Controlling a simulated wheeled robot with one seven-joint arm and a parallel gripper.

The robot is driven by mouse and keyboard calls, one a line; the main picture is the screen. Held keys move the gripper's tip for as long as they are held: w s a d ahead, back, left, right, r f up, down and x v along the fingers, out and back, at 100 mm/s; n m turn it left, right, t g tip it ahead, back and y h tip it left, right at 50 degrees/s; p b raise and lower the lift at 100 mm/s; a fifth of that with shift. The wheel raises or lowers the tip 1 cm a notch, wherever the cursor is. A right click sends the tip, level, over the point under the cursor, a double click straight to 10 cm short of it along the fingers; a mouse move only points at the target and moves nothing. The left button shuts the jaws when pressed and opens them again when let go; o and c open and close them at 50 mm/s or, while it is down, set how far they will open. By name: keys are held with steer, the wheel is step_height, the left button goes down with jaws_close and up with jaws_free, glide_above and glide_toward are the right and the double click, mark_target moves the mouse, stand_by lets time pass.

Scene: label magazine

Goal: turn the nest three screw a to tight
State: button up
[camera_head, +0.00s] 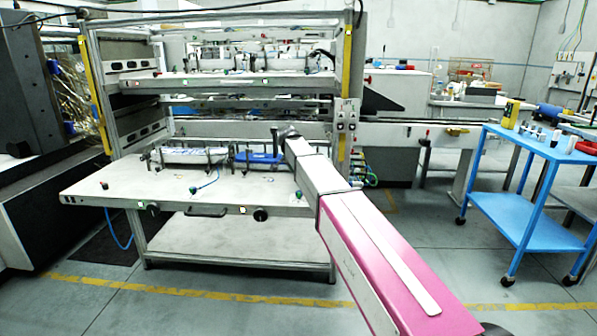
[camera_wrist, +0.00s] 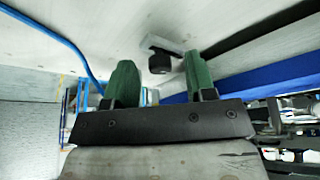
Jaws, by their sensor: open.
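In the wrist view my gripper (camera_wrist: 158,66) has its two green fingers apart and nothing between them in its grasp. A small black knob (camera_wrist: 160,63) on a grey block shows between and beyond the fingertips, close to the pale plate. It looks like a screw head, but I cannot tell whether it is nest three screw a or how tight it is. In the head view my arm reaches from the lower right to the right end of the row of nests (camera_head: 195,156) on the pulled-out shelf (camera_head: 120,182). My fingers cannot be made out there.
A blue part (camera_head: 258,158) lies in the row beside my arm's end. A blue hose (camera_wrist: 62,40) and a blue strip (camera_wrist: 270,80) flank the fingers in the wrist view. Another loaded shelf (camera_head: 170,84) hangs above. A blue cart (camera_head: 540,150) stands at right.

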steer(key=v, duration=1)
steer(key=shift+r, duration=0.4)
